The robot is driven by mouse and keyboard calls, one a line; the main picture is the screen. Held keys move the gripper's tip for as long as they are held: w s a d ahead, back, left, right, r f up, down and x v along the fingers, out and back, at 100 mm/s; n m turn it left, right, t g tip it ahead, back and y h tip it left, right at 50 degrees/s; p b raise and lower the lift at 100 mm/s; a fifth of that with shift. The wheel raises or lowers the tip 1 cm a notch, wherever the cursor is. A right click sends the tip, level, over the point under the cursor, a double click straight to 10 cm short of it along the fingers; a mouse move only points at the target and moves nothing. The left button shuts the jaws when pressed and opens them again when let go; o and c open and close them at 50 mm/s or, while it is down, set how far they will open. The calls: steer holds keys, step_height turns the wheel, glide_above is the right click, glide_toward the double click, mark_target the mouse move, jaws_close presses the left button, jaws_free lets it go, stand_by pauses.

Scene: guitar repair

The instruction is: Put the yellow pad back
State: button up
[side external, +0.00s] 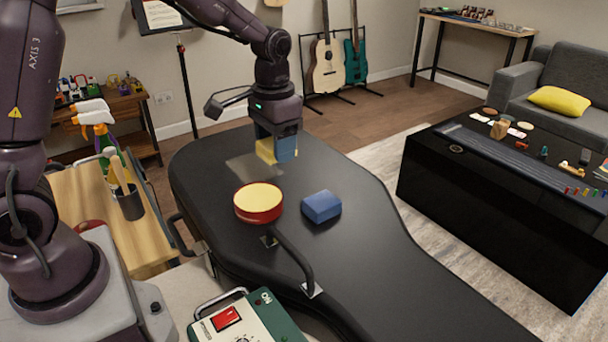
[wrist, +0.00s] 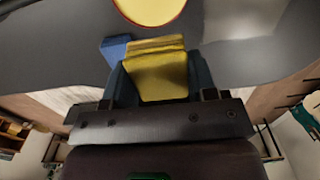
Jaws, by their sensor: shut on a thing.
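The yellow pad (wrist: 158,75) is a small block between the blue fingers of my gripper (wrist: 160,85) in the wrist view. In the side external view, my gripper (side external: 277,150) points down over the far part of the black guitar-shaped case (side external: 370,255), shut on the yellow pad (side external: 265,151). One blue finger hides part of the pad. Whether the pad touches the case is hard to tell. A round red tin-like thing with a pale yellow top (side external: 258,202) is nearer the camera. A blue block (side external: 321,206) lies on the case to its right.
A pale rectangular patch (side external: 252,167) shows on the case beside my gripper. A curved black handle (side external: 295,255) rises at the case's near edge. A green-and-white switch box (side external: 245,322) is at the front. The case's right part is clear.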

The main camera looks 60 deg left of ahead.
glide_above(304, 185)
step_height(304, 185, down, 7)
steer(key=shift+r, duration=0.1)
steer(key=shift+f, duration=1.45)
steer(key=shift+f, duration=0.2)
steer(key=o, duration=1)
steer(key=shift+r, duration=0.15)
